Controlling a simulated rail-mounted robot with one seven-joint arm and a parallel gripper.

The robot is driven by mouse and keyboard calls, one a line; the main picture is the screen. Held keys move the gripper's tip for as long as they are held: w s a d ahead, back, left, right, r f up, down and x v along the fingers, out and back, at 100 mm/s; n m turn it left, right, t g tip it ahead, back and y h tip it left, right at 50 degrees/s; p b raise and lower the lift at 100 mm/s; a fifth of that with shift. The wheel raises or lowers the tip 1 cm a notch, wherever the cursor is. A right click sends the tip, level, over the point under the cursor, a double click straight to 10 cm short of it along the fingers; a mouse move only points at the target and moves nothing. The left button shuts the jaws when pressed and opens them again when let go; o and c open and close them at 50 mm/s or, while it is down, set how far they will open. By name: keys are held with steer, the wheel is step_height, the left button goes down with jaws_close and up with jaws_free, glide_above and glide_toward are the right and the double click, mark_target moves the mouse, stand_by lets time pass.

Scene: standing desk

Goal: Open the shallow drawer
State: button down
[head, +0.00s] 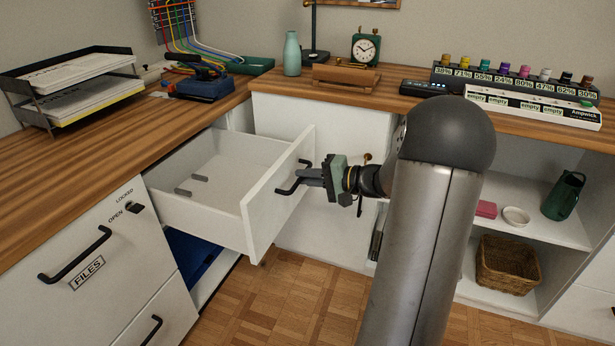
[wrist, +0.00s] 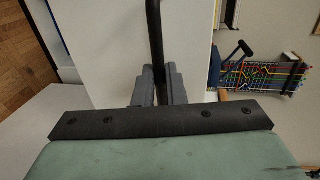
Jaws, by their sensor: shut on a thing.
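The shallow drawer (head: 222,178) is white and stands pulled well out from the cabinet under the left part of the desk. Its inside shows, with two small grey pieces on its floor. Its front panel (head: 282,190) carries a black bar handle (head: 290,186), which also shows in the wrist view (wrist: 155,40). My gripper (head: 312,178) is at the outer side of the front panel, shut on the handle. In the wrist view its grey fingers (wrist: 158,88) stand on both sides of the black bar.
A files drawer (head: 85,265) with its own black handle is shut at the left. A blue thing (head: 192,255) shows below the open drawer. Open shelves with a wicker basket (head: 507,262) stand at the right. Parquet floor (head: 290,300) lies clear below.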

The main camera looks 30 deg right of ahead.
steer(key=c, duration=1.5)
jaws_free()
steer(key=p+v, duration=0.4)
steer(key=v, duration=1.3)
steer(key=shift+s+d, duration=0.2)
steer(key=a+r+n+g+p, duration=0.1)
steer(key=a+r+g+p, duration=0.3)
steer(key=a, duration=0.3)
steer(key=s+a+r+n+g+p, duration=0.1)
steer(key=a+r+n+g+p, duration=0.15)
steer(key=a+r+p, duration=0.35)
steer(key=a+r+n+g+p, duration=0.1)
steer(key=a+r+g+p, duration=0.3)
steer(key=a, duration=0.5)
steer(key=s+a+r+n+g+h+p, duration=0.1)
steer(key=s+a+r+n+h+p, duration=0.5)
steer(key=p, duration=1.1)
steer(key=s+a+r+h, duration=0.3)
steer(key=s+a+r, duration=0.1)
steer(key=s+r, duration=0.2)
steer(key=shift+s+a+r+n+g, duration=0.2)
steer(key=shift+r+n+g, duration=0.15)
steer(key=shift+r, duration=0.25)
